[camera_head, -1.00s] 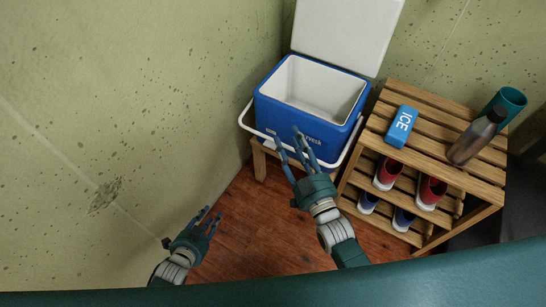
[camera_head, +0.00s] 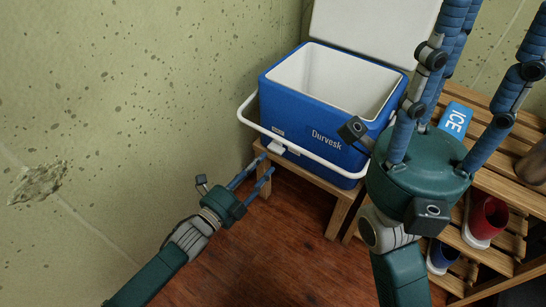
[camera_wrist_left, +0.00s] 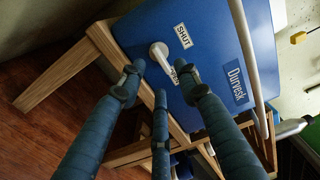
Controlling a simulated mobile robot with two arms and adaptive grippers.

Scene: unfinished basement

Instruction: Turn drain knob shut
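The drain knob (camera_wrist_left: 159,53) is a pale lever low on the front of the blue cooler (camera_wrist_left: 213,60). In the left wrist view its handle slants down-right toward a small label partly hidden by a finger. A white SHUT label (camera_wrist_left: 184,36) sits to its upper right. My right gripper (camera_head: 455,75) is open and empty, close to the camera.
The cooler, lid raised, stands on a low wooden stand (camera_head: 312,181), its white handle (camera_head: 310,158) hanging across the front. A slatted rack (camera_head: 507,188) at right holds an ice pack (camera_head: 455,119) and shoes. A wall closes the left side. Floor (camera_head: 270,250) in front is clear.

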